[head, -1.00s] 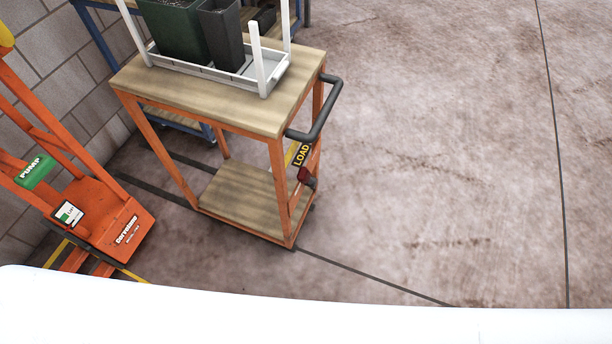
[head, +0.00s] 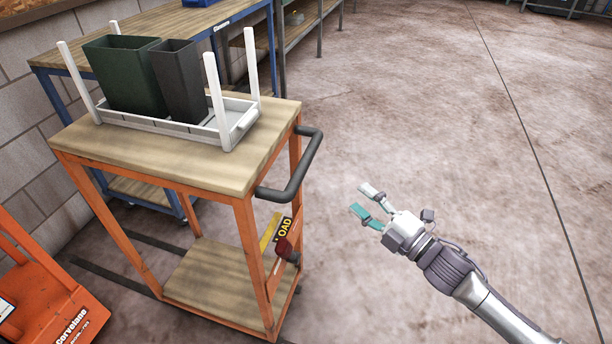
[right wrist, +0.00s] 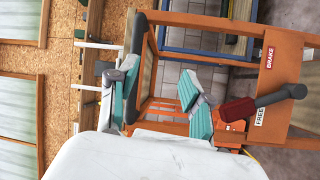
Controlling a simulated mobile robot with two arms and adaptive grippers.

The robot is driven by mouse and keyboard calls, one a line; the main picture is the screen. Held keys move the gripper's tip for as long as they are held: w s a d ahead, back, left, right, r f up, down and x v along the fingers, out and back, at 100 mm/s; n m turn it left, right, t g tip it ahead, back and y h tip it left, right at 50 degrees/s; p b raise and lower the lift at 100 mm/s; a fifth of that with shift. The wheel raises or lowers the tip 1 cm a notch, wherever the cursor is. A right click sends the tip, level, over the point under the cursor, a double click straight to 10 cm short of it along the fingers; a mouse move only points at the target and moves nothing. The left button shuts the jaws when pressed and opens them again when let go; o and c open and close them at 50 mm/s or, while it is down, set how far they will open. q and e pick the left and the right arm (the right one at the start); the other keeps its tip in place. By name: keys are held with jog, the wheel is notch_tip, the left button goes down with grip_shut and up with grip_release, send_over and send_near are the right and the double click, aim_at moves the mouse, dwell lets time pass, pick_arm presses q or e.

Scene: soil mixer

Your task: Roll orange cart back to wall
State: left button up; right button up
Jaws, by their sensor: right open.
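The orange cart (head: 247,240) stands at the left in the head view, with wooden shelves at top and bottom. Its black handle (head: 306,172) sticks out from its right end. A red brake pedal or lever (head: 284,248) sits low on that end beside a yellow label. In the right wrist view the lever (right wrist: 238,111) lies between the words BRAKE and FREE, and the handle (right wrist: 135,68) shows too. My right gripper (head: 363,200) is open and empty, to the right of the handle and apart from it in the head view. My left gripper is not in view.
A white tray frame (head: 160,124) with upright posts holds green (head: 125,75) and dark (head: 181,80) bins on the cart top. A blue-framed workbench (head: 190,25) stands behind. Orange equipment (head: 45,300) is at lower left. The floor to the right is clear.

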aim_at(305, 160)
notch_tip(305, 160, up, 4)
jog(key=s+a+n+g+y, duration=0.1)
jog(key=s+a+n+y, duration=0.1)
jog(key=a+n, duration=0.1)
jog(key=x, duration=1.2)
jog(key=shift+s, duration=0.1)
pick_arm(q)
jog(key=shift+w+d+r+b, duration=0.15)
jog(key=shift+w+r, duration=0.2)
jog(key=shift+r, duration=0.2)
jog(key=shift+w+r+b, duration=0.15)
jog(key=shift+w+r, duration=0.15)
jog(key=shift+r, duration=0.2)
pick_arm(e)
jog(key=shift+w+a+r, duration=0.15)
jog(key=shift+w+a, duration=0.3)
grip_shut()
